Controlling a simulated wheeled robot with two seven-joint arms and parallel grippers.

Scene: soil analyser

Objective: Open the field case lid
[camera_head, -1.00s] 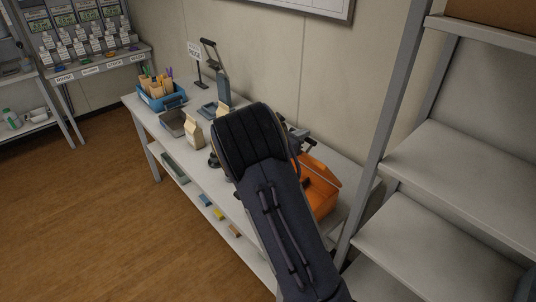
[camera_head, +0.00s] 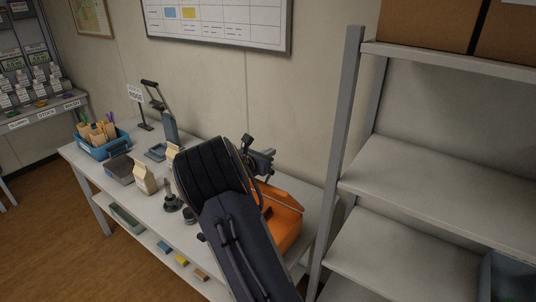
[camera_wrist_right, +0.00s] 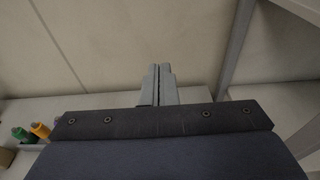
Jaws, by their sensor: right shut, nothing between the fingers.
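The orange field case (camera_head: 284,228) stands on the right end of the white bench. A lighter orange panel, seemingly its lid (camera_head: 287,192), rises at the back of the case at a tilt. My right arm hides the left part of the case. My right gripper (camera_head: 266,160) is above and behind the case, near the wall, apart from the lid as far as I can see. In the right wrist view its fingers (camera_wrist_right: 158,84) are together and empty, against the plain wall. My left gripper is not in view.
A grey shelf unit (camera_head: 345,150) stands close on the right.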

